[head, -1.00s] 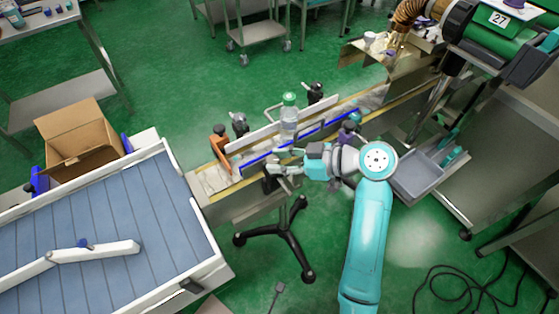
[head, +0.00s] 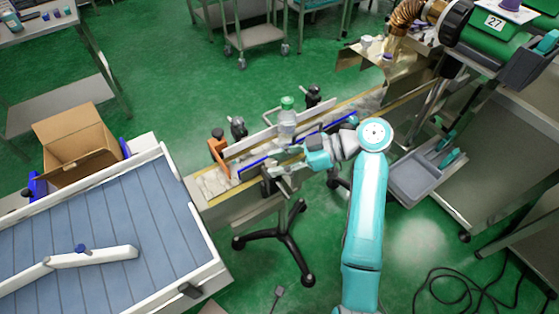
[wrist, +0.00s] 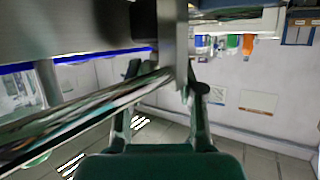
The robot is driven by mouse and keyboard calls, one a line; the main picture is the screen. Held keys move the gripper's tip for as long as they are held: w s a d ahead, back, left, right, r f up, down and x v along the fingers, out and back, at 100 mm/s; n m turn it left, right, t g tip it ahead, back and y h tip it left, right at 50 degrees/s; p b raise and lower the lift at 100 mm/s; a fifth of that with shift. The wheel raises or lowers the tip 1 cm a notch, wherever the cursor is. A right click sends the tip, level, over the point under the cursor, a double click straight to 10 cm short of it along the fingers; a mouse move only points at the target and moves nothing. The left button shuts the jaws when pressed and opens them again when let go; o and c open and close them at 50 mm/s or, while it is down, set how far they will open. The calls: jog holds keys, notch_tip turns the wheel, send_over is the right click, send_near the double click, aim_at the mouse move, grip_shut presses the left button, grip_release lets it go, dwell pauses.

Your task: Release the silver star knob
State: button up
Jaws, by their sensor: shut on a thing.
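My gripper (head: 276,178) is at the near side of the narrow conveyor (head: 240,208), by the blue-edged guide rail (head: 250,168). In the wrist view my gripper (wrist: 165,85) has its dark fingers close about a grey metal part (wrist: 180,45) of the conveyor side. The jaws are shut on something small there. The silver star knob cannot be made out clearly; the fingers and the metal part largely hide that spot. A clear bottle with a green cap (head: 287,122) stands upright on the conveyor between the rails.
Black clamp knobs (head: 238,127) and an orange bracket (head: 219,157) line the far rail. A black-footed stand (head: 283,240) is below the conveyor. A grey tray (head: 415,180) lies at the right.

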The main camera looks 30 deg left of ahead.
jog(key=shift+f, duration=0.1)
jog(key=o, duration=0.9)
jog(key=shift+c, duration=0.2)
jog(key=v, duration=0.7)
jog(key=shift+d, duration=0.2)
jog(key=shift+w, duration=0.15)
